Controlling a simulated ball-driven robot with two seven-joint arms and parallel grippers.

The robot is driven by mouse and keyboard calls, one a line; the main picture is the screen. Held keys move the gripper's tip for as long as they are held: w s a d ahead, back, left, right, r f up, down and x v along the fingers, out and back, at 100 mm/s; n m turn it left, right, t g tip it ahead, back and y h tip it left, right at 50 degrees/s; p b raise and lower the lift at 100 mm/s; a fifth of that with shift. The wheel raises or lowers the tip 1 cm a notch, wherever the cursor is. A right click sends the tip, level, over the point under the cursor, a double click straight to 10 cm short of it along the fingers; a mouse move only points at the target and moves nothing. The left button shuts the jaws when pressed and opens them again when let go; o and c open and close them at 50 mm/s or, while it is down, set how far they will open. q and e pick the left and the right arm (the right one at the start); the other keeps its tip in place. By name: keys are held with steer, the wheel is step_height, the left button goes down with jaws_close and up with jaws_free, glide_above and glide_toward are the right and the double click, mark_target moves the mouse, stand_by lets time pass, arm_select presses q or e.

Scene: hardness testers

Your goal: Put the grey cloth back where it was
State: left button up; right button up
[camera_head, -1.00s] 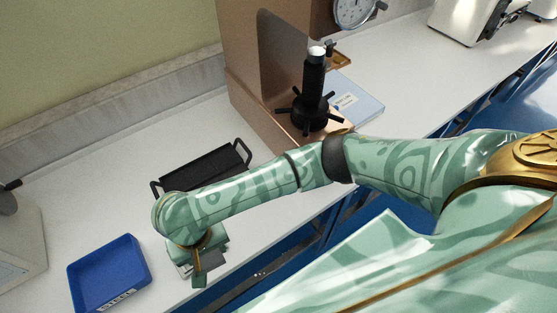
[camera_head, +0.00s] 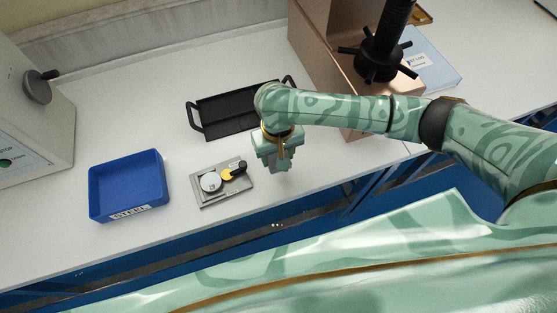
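A flat grey rectangle (camera_head: 208,203) lies on the white bench at its front edge, between the blue tray and my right gripper. It may be the grey cloth, but I cannot be sure. A pale round disc (camera_head: 211,182) and a yellow round piece (camera_head: 227,175) with a black part lie on it. My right gripper (camera_head: 276,167) points down over the bench to the right of the grey rectangle, apart from it. Its fingertips are too small and overlapped to show whether they are open. My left gripper is out of view.
A blue tray (camera_head: 127,187) labelled STEEL stands left. A black handled tray (camera_head: 232,112) lies behind, partly hidden by my arm. A copper-coloured tester (camera_head: 325,66) with a black spoked handwheel (camera_head: 380,62) stands right. A blue-covered booklet (camera_head: 430,62) lies beside it. A grey machine (camera_head: 35,110) stands far left.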

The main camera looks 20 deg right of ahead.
steer(key=f+b, duration=0.3)
steer(key=f, duration=0.1)
steer(key=shift+w+d+f, duration=0.1)
steer(key=shift+w+d, duration=0.05)
steer(key=shift+d, duration=0.1)
steer(key=shift+r, duration=0.25)
steer(key=shift+f+p, duration=0.1)
steer(key=shift+p, duration=0.25)
steer(key=o, duration=0.9)
steer(key=shift+o, duration=0.2)
step_height(320, 180, up, 12)
steer(key=p, duration=0.7)
